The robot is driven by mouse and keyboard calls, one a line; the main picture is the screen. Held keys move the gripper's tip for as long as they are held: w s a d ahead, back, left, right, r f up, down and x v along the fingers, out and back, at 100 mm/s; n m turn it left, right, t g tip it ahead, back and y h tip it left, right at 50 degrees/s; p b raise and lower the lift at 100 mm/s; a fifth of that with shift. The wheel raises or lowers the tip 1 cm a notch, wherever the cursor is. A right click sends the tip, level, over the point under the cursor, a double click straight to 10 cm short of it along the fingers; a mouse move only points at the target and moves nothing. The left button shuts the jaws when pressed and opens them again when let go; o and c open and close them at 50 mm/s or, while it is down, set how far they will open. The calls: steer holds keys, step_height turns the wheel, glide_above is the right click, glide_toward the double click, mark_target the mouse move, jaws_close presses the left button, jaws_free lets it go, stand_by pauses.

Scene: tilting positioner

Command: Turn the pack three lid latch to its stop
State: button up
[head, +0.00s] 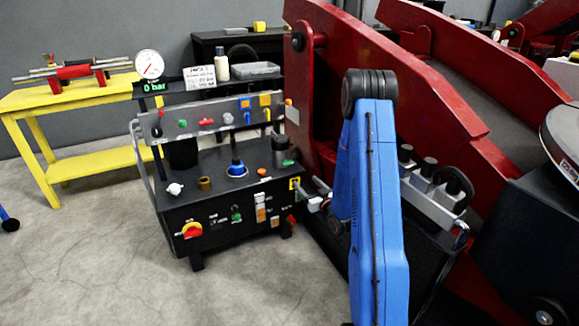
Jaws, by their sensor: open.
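A black control unit (222,215) stands left of centre with a sloped panel of coloured switches behind its top. I cannot make out which part is the pack three lid latch. A small red part (291,220) and a yellow square label (294,183) sit at the unit's right end. My blue arm rises in front of the right half and folds down behind itself. My gripper (316,195) shows small and grey at the unit's right end, its jaws open and pointing left. The arm hides part of it, and I cannot tell whether it touches anything.
A gauge (149,64) reading 0 bar stands above the unit, beside a handwritten card (199,77). A yellow bench (75,100) is at the left. Large red steel arms (420,70) fill the right.

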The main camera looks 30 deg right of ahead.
mark_target(289, 164)
steer(key=w, duration=1.7)
steer(key=shift+c, duration=0.3)
steer(key=c, duration=1)
